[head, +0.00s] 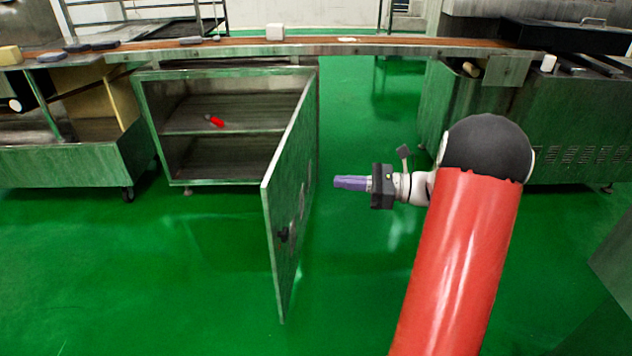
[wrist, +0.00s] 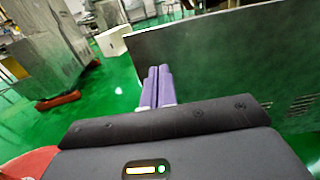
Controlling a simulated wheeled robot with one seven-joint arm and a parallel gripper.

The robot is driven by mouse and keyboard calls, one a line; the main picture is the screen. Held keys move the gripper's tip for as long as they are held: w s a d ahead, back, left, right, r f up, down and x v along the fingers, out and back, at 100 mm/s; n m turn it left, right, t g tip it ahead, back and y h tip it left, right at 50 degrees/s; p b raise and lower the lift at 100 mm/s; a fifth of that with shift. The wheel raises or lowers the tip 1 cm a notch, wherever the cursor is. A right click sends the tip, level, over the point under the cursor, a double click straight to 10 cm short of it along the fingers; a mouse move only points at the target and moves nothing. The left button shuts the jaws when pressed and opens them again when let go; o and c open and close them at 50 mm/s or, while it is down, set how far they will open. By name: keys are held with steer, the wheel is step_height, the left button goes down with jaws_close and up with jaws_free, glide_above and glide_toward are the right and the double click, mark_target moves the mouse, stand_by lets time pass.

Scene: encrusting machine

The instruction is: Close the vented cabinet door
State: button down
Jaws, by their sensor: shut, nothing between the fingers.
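The vented cabinet door (head: 290,205) stands wide open, swung out from the right side of the metal cabinet (head: 160,128). A dark latch shows near its free edge. In the wrist view the door (wrist: 235,65) is a broad grey panel on the right, with vent slots low at its right end. My gripper (head: 336,182) is to the right of the door in the head view, on its outer side, with a visible gap. Its purple fingers point left and are together and empty; they also show in the wrist view (wrist: 158,72).
A red-handled item (head: 216,122) lies on the cabinet's shelf. A long conveyor table (head: 350,47) runs above the cabinet. A metal machine (head: 520,125) stands behind my arm, and a wheeled metal unit (head: 70,155) stands at left. Green floor before the cabinet is clear.

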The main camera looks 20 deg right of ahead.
mark_target(276, 176)
steer(key=x, duration=1.3)
steer(key=shift+p, duration=0.3)
